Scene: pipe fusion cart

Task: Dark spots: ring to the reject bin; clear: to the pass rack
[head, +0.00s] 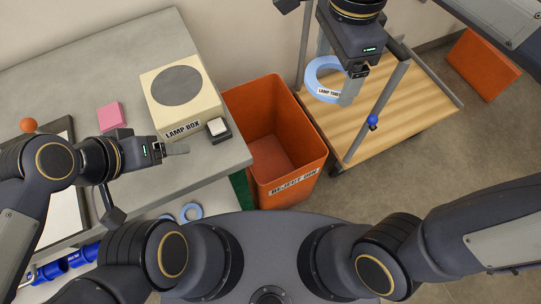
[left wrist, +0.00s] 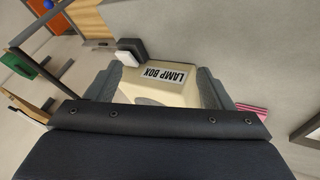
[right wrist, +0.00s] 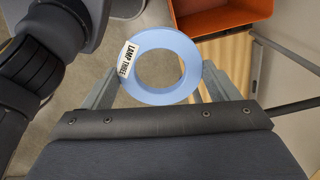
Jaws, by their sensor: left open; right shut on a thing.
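My right gripper (head: 338,74) is shut on a light blue ring (head: 312,77), held above the wooden cart top, right of the orange reject bin (head: 311,147). The right wrist view shows the ring (right wrist: 190,62) between the fingers, with a white "LAMP THREE" label (right wrist: 128,60). I see no dark spots on its visible face; the other face is hidden. My left gripper (head: 178,149) is open and empty by the front of the cream lamp box (head: 158,105), which also shows in the left wrist view (left wrist: 165,92). The lamp box's round top is grey. I cannot make out a pass rack.
A small dark block with a white button (head: 217,127) stands at the lamp box's corner. A pink block (head: 111,117) and orange ball (head: 28,125) lie on the grey table. The cart (head: 410,110) has upright posts. Another blue ring (head: 191,212) shows below the table edge.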

